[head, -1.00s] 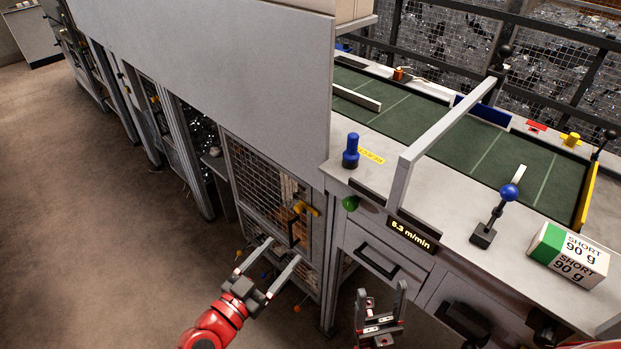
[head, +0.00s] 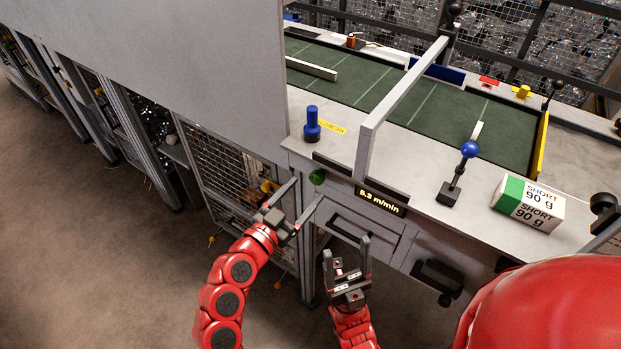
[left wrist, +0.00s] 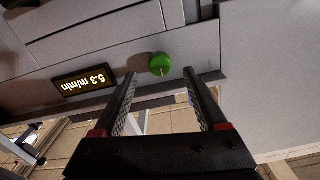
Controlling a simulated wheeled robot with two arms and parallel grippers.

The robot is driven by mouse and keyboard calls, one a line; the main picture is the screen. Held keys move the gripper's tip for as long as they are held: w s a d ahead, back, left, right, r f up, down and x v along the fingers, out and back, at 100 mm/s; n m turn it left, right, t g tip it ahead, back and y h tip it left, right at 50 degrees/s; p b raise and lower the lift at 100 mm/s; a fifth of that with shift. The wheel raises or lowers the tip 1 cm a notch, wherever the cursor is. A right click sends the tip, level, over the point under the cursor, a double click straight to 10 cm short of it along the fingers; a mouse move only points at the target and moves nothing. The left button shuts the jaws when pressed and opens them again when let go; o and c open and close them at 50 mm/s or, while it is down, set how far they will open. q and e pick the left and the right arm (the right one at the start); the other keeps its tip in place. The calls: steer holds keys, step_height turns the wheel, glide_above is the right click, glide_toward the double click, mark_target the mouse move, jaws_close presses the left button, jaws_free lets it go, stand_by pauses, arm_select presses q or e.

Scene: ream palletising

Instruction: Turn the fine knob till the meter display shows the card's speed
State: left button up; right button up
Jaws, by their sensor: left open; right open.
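The green knob (head: 317,177) sits on the bench front; it also shows in the left wrist view (left wrist: 160,63) with a pale mark on it. The meter display (head: 380,201) is right of it; in the left wrist view it appears upside down (left wrist: 85,81) and seems to read 5.3 m/min, its first digit unclear in the head view. My left gripper (head: 308,191) is open, its fingertips just short of the knob, which lies centred between them in the left wrist view. My right gripper (head: 346,246) is open and empty below the display. I cannot make out a speed card.
A blue knob (head: 312,125) stands on the bench top by a yellow label (head: 332,128), too small to read. A grey panel (head: 200,60) rises at left.

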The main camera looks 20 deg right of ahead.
mark_target(314, 181)
arm_select(q)
steer(key=shift+p+x, duration=0.35)
steer(key=shift+x, duration=1.45)
